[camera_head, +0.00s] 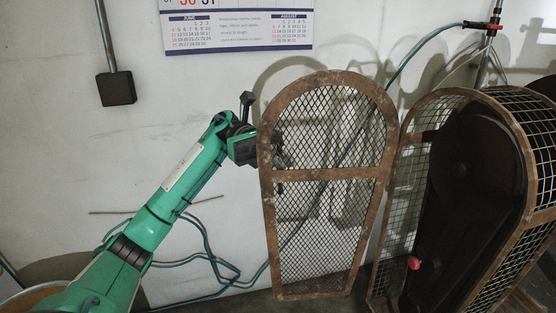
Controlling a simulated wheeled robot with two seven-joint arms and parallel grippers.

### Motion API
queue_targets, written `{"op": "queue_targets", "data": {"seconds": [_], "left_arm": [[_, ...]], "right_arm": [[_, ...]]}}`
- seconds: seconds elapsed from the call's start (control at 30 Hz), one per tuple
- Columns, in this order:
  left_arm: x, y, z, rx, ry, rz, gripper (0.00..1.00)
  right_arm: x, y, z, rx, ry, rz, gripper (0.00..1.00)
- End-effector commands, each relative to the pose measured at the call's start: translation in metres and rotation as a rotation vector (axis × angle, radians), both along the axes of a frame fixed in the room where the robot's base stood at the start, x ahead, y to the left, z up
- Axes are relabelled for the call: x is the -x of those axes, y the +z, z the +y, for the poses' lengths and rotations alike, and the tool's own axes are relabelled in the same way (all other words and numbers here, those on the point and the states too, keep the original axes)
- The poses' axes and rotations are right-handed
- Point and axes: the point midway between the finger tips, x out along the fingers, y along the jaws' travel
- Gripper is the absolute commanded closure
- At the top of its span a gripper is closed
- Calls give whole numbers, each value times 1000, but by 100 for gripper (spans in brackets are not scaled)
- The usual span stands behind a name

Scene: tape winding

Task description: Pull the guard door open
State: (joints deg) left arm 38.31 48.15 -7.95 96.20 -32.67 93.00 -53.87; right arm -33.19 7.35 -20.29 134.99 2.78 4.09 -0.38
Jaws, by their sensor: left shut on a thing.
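The guard door (325,173) is a rusty brown arched frame with wire mesh and a crossbar. It stands swung open to the left of the guard housing (525,150), a matching mesh cage. My left gripper (278,145) is at the door's left edge, above the crossbar level. Its fingers are partly hidden behind the frame and mesh, and it is shut on the guard door. The dark inside of the housing (467,185) shows through the opening. My right gripper is not in view.
A red knob (413,263) shows low in the housing opening. Green hoses (215,262) run along the white wall behind the door. A grey conduit with a dark box (116,88) and a calendar (237,25) are on the wall above my left arm.

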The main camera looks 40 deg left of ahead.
Motion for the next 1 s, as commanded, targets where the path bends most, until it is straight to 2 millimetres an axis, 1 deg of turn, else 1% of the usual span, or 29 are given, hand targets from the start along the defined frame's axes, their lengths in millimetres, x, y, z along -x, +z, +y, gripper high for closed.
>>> {"op": "queue_targets", "data": {"seconds": [0.23,0.27,0.53,0.63,0.77,1.0], "left_arm": [[0,0,0,0,1,1,100],[0,0,0,0,1,1,87],[0,0,0,0,0,0,87],[-2,0,5,0,2,0,87],[-7,1,23,0,4,1,87],[-23,1,73,2,3,2,87]], "right_arm": [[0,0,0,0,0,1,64],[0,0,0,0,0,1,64],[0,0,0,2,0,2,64],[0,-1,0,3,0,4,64],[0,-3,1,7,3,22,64],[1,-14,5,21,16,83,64]]}}
